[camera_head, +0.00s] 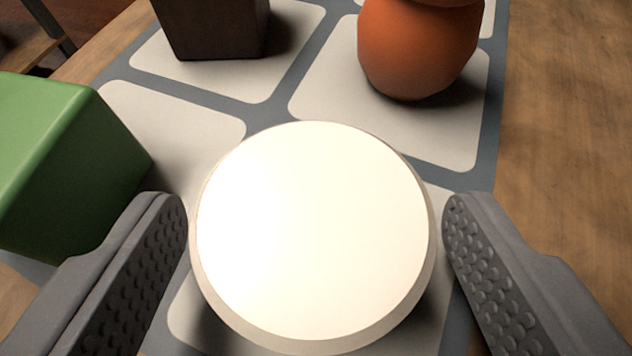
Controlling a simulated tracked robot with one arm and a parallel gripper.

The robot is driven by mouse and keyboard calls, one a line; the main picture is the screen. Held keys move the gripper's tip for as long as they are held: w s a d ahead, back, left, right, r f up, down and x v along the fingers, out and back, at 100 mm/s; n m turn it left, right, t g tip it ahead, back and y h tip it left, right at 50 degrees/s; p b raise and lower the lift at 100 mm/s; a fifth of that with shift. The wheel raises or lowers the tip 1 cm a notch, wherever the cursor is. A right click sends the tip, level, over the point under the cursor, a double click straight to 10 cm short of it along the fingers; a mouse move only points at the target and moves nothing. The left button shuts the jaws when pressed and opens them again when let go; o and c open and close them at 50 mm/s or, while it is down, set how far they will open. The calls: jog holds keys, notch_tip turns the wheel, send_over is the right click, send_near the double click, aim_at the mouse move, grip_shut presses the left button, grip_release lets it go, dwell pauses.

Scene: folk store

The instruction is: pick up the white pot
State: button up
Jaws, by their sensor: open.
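The white pot (312,232) shows from above as a bright round top with a pale rim, in the lower middle of the view. It is strongly lit, so its surface detail is washed out. My gripper (315,225) is open, with one grey studded finger on each side of the pot. A narrow gap shows between each fingertip and the pot's rim. The pot's lower body is mostly hidden under its top.
The pot is over a blue-grey mat with pale squares (395,125) on a wooden table (565,120). A green block (60,160) is close beside the left finger. An orange rounded pot (418,45) and a dark brown box (212,25) stand behind. The right side is bare wood.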

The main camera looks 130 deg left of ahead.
jog(key=shift+c, duration=0.3)
jog(key=c, duration=1.1)
jog(key=shift+o, duration=0.2)
